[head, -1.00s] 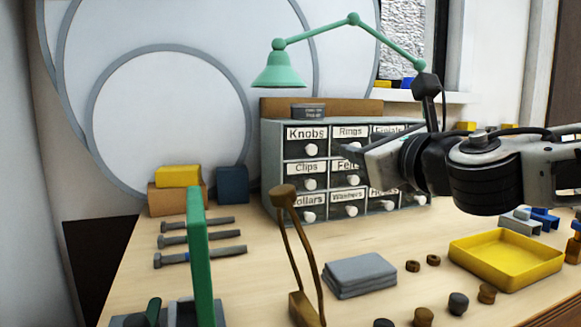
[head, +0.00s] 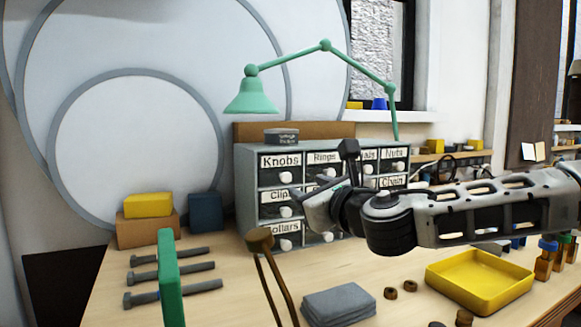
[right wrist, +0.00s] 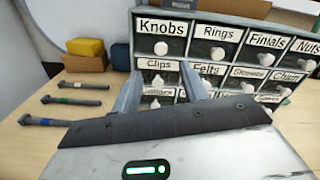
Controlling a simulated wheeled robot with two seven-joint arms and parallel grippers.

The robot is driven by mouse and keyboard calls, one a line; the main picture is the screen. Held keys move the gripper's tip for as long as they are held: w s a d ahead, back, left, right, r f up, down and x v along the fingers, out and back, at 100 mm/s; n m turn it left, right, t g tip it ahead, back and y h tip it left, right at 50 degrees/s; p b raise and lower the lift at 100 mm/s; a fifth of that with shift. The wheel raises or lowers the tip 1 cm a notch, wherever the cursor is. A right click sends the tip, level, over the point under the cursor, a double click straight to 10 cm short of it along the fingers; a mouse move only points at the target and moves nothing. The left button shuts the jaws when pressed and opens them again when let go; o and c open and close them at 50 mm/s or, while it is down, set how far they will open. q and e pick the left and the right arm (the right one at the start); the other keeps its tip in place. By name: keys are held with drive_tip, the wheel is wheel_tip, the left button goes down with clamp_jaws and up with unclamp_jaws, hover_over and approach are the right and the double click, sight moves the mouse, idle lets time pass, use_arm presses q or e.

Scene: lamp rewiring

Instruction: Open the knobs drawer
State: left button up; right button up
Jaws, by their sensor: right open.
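The knobs drawer (head: 276,172) is the top left drawer of a grey cabinet (head: 243,200) and is shut. It has a dark front, a white "Knobs" label and a round white knob (head: 285,178). In the right wrist view the drawer's knob (right wrist: 160,48) shows above and beyond my fingers. My right gripper (head: 300,203) is open and empty, in front of the cabinet's left columns and lower than the Knobs drawer. Its two fingers (right wrist: 160,88) point at the cabinet in the right wrist view, overlapping the Clips and Felts drawers. My left gripper is out of view.
A green lamp (head: 251,98) arches above the cabinet. A green upright (head: 170,280), a brown stand (head: 260,240) and a grey folded cloth (head: 338,304) are in front. Bolts (head: 172,272) lie left; a yellow tray (head: 480,283) sits right.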

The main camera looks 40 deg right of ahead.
sight(287, 177)
drive_tip(key=p+x, duration=0.1)
drive_tip(key=x, duration=0.1)
drive_tip(key=p+x, duration=0.4)
drive_tip(key=shift+w+d+r, duration=0.15)
drive_tip(key=shift+w+r, duration=0.05)
drive_tip(key=shift+r, duration=0.05)
drive_tip(key=shift+w+d+p, duration=0.3)
drive_tip(key=shift+w+p, duration=0.35)
drive_tip(key=shift+p, duration=0.2)
drive_tip(key=shift+w+d+f+p, duration=0.15)
drive_tip(key=shift+w+p, duration=0.15)
drive_tip(key=shift+w, duration=0.2)
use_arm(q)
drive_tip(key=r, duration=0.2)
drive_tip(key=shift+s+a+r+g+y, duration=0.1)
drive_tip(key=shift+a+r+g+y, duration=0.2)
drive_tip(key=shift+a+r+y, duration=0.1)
use_arm(e)
drive_tip(key=shift+w+f, duration=0.1)
drive_tip(key=shift+w, duration=0.05)
